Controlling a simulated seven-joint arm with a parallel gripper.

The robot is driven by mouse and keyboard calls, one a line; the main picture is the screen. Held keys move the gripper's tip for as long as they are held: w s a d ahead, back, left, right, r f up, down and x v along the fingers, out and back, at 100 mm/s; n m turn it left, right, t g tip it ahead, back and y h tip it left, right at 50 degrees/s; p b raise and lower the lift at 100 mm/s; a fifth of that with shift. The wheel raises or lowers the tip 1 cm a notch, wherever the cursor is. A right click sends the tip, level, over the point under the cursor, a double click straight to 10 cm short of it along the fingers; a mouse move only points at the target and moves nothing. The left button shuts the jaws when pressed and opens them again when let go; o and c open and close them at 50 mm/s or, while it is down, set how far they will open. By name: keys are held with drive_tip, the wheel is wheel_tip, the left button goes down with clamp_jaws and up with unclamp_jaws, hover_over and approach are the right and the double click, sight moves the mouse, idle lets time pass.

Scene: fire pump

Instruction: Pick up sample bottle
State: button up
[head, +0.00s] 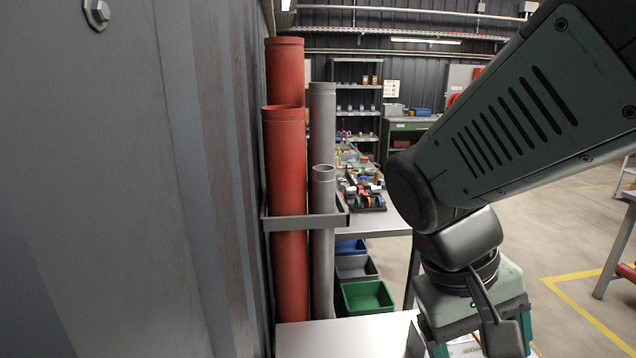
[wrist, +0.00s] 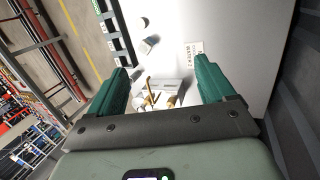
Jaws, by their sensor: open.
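In the wrist view my gripper (wrist: 160,70) shows its two green fingers spread apart over a light grey table top (wrist: 245,75). Nothing is clamped between them. A small grey object (wrist: 148,44) lies near the table's edge, beyond the left fingertip; it may be the sample bottle, but it is too small to tell. Brass-coloured fittings (wrist: 150,98) and a grey block lie between the fingers, partly hidden by the gripper's bar. A white label with print (wrist: 194,48) is by the right fingertip. In the head view the fingertips are out of sight.
In the head view a bare grey table top (head: 345,338) stands at the bottom. Red pipes (head: 288,190) and grey pipes (head: 322,250) stand in a rack along the left wall. Behind are a green bin (head: 367,297) and a cluttered bench (head: 385,224). Open floor lies at right.

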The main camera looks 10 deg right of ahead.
drive_tip(key=a+r+t+y, duration=0.1)
drive_tip(key=a+r+t, duration=0.1)
drive_tip(key=a, duration=0.1)
drive_tip(key=a+r+t+y, duration=0.1)
drive_tip(key=a+r+t, duration=0.1)
drive_tip(key=a+r, duration=0.1)
drive_tip(key=a+r+n+t+y, duration=0.1)
drive_tip(key=a+r+t+y, duration=0.1)
drive_tip(key=a+r, duration=0.1)
drive_tip(key=shift+w+a+r+t, duration=0.25)
drive_tip(key=shift+w+a+t, duration=0.15)
drive_tip(key=shift+a, duration=0.2)
drive_tip(key=shift+c, duration=0.3)
